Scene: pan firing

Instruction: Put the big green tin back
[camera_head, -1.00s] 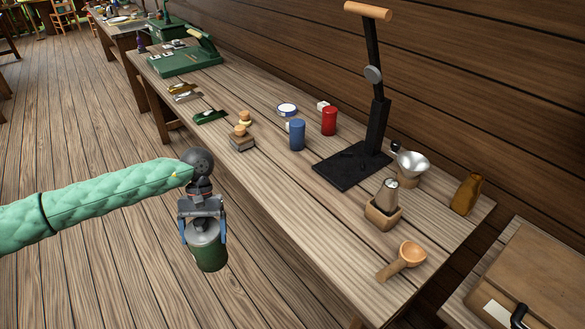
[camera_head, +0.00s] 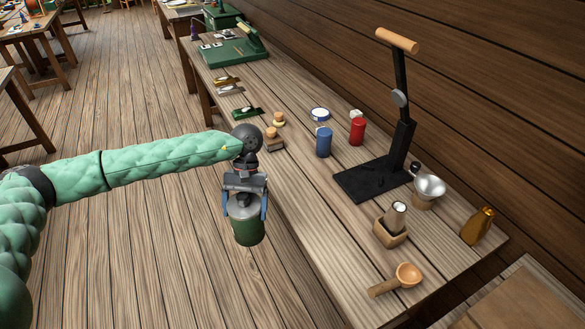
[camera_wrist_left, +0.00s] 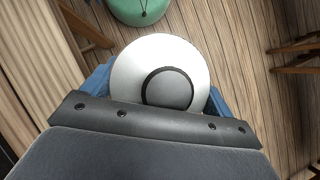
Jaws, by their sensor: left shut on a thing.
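The big green tin (camera_head: 247,229) has a pale grey lid and hangs upright in my left gripper (camera_head: 246,205). The two blue fingers close on opposite sides of its upper part. The tin is in front of the table's near long edge, over the floor. In the left wrist view the round pale lid (camera_wrist_left: 199,66) with its grey centre fills the space between the fingers. My right gripper is in neither view.
The table's near middle is bare.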

